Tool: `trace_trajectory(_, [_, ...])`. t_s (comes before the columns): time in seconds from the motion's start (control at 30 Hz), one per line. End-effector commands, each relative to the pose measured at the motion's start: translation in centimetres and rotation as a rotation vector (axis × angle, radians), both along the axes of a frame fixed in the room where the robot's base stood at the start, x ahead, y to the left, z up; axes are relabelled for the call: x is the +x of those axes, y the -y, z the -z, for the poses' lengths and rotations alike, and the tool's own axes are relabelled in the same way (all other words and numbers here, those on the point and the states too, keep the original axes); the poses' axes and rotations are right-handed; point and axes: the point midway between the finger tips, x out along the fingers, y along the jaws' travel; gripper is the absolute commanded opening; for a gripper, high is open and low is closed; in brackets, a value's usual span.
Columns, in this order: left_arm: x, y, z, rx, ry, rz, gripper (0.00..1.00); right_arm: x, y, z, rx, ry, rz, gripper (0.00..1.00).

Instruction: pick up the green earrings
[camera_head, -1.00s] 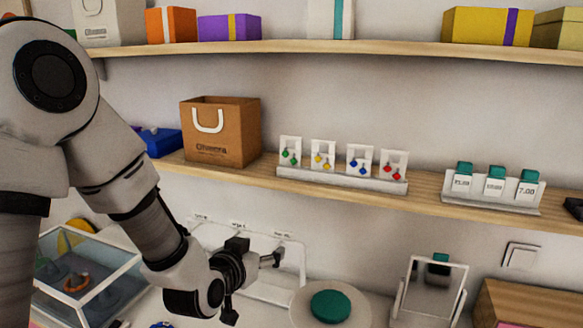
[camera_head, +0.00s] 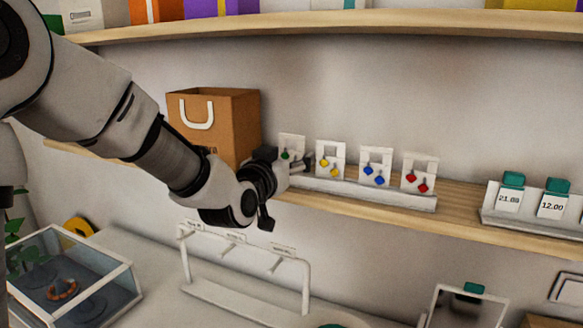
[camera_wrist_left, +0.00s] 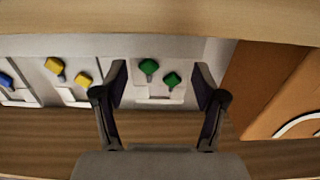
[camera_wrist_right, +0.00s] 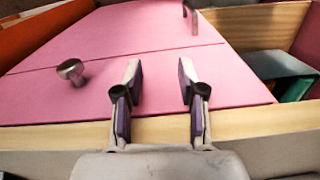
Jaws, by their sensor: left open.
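The green earrings (camera_head: 285,155) hang on a white card at the left end of a white holder on the wall shelf. In the left wrist view the two green pieces (camera_wrist_left: 160,72) show between my fingers. My left gripper (camera_head: 300,165) is at that card, partly covering it in the head view. It also shows in the left wrist view (camera_wrist_left: 158,85), open, with a finger on each side of the green earrings. My right gripper (camera_wrist_right: 160,85) is open and empty above a pink surface, outside the head view.
Yellow (camera_head: 329,168), blue (camera_head: 373,174) and red earrings (camera_head: 417,182) stand beside the green ones on the same holder. A brown paper bag (camera_head: 235,115) stands close on the left. An upper shelf (camera_head: 330,27) runs above, and a white rack (camera_head: 240,305) stands below.

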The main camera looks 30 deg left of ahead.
Motion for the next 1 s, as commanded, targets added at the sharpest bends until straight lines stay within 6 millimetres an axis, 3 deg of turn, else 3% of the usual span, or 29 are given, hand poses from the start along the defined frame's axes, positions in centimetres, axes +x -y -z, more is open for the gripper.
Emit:
trace_trajectory(0.03, [0.47,-0.03,-0.61,0.001,0.001,0.0,0.71,0.13,0.0,-0.94,0.0,0.003,0.0,0.4])
trace_trajectory(0.23, [0.62,-0.03,-0.41,0.0,0.003,0.0,0.71,0.03,0.0,-0.73,0.0,0.0,-0.001,0.4])
trace_trajectory(0.27, [0.62,-0.03,-0.41,0.0,0.003,0.0,0.67,0.01,0.0,-0.74,0.0,0.0,-0.001,0.4])
trace_trajectory(0.33, [0.61,-0.02,-0.4,0.0,0.003,0.0,0.44,-0.01,0.0,-0.74,0.0,-0.001,-0.001,0.4])
trace_trajectory(0.37, [0.61,-0.02,-0.39,0.0,0.003,0.0,0.41,-0.02,-0.01,-0.74,0.0,-0.001,-0.001,0.4])
trace_trajectory(1.0, [0.82,-0.04,-0.9,0.0,0.002,0.001,0.41,-0.05,0.0,-1.18,0.0,-0.002,-0.001,0.4])
